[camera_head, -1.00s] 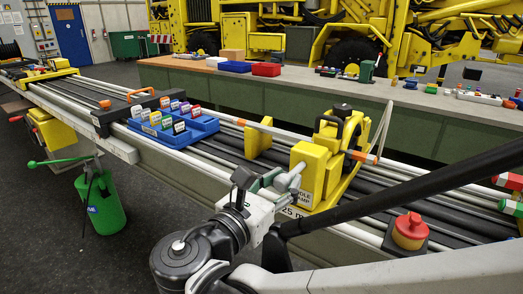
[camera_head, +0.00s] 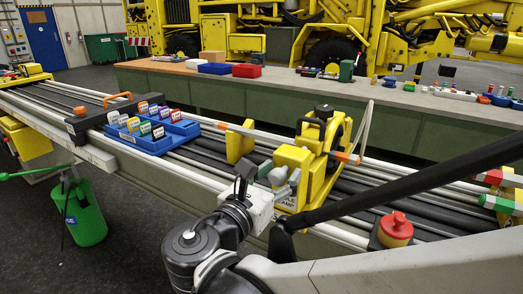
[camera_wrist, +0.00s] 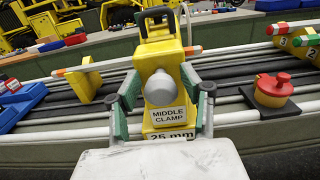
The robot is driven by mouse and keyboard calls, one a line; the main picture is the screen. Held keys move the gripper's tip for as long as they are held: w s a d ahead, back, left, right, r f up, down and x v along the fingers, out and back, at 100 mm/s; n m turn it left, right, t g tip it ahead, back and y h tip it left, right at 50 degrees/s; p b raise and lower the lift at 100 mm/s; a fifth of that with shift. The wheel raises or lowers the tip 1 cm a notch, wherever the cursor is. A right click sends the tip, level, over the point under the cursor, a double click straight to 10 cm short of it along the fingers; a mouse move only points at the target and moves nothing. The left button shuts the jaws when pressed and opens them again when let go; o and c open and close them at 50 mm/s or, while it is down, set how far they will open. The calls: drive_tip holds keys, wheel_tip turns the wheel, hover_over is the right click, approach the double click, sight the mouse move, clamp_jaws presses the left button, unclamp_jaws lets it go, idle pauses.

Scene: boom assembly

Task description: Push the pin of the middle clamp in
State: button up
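The middle clamp (camera_head: 295,158) is a yellow block with a black-topped frame behind it, on the dark rails. In the wrist view its body (camera_wrist: 164,62) bears the label "MIDDLE CLAMP" with "25 mm" below. The pin (camera_wrist: 159,88) is a grey round-ended cylinder sticking out of the clamp's front toward me; it also shows in the head view (camera_head: 278,176). My gripper (camera_wrist: 160,107) is open, its green-lined fingers apart on either side of the pin. In the head view my gripper (camera_head: 275,192) is right at the clamp's front. I cannot tell if anything touches the pin.
A red knob on a yellow base (camera_head: 396,228) stands right of the clamp. A blue tray (camera_head: 160,137) with several coloured labelled blocks lies to the left. An orange-tipped rod (camera_wrist: 85,68) passes behind. A long bench (camera_head: 300,92) runs behind the rails.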

drive_tip(key=shift+o, duration=0.2)
drive_tip(key=v, duration=1.2)
idle(0.4)
